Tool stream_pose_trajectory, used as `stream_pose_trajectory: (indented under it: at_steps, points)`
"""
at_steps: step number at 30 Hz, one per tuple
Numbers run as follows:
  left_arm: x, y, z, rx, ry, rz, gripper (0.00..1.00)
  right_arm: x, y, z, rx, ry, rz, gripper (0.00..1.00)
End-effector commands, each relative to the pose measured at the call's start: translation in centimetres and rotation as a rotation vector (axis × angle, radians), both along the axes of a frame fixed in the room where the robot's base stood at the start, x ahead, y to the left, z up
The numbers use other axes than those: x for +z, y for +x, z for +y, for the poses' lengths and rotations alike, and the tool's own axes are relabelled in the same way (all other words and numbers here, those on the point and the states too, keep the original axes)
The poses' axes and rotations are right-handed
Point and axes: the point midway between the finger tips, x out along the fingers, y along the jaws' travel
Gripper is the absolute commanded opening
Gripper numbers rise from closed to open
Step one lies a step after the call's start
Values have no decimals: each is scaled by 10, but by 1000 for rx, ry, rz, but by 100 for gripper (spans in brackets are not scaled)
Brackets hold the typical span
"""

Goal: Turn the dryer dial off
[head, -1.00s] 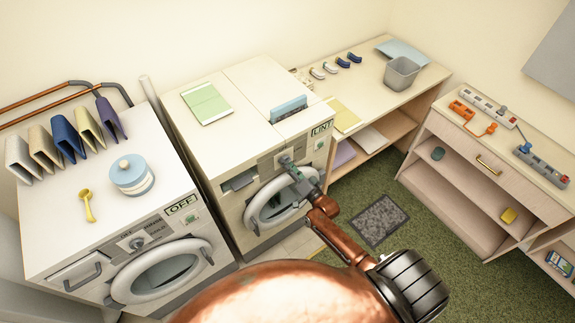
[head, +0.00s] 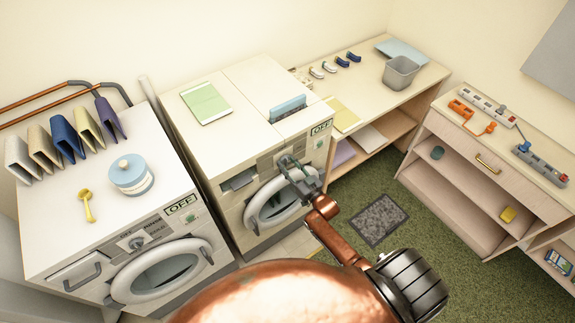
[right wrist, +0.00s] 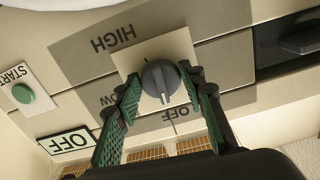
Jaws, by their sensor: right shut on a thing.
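The dryer (head: 236,140) is the right of the two white machines in the head view. Its small display (head: 321,127) reads OFF, and this also shows upside down in the right wrist view. My right gripper (head: 286,162) is at the dryer's control panel and hides the dial in the head view. In the right wrist view, the round grey dial (right wrist: 160,80) sits between the green finger pads, and my right gripper (right wrist: 166,84) is shut on it. The dial's pale pointer mark faces the OFF label (right wrist: 166,118). HIGH and LOW labels lie around it. My left gripper is not in view.
The washer (head: 60,240) stands left, its display also reading OFF. A START button (right wrist: 23,94) is beside the dial. The round dryer door (head: 262,208) lies just below my gripper. A shelf bench (head: 375,95) stands right of the dryer.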

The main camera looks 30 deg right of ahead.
Motion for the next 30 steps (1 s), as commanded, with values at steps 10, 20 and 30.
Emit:
stream_pose_trajectory:
  at_steps: [10, 20, 30]
  points:
    - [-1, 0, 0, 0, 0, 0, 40, -1, 0, 0, 0, -83, -6, 13]
    - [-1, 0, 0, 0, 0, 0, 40, -1, 0, 0, 0, -89, -6, 13]
    - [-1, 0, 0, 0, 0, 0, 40, 0, 0, -1, 0, -88, -6, 53]
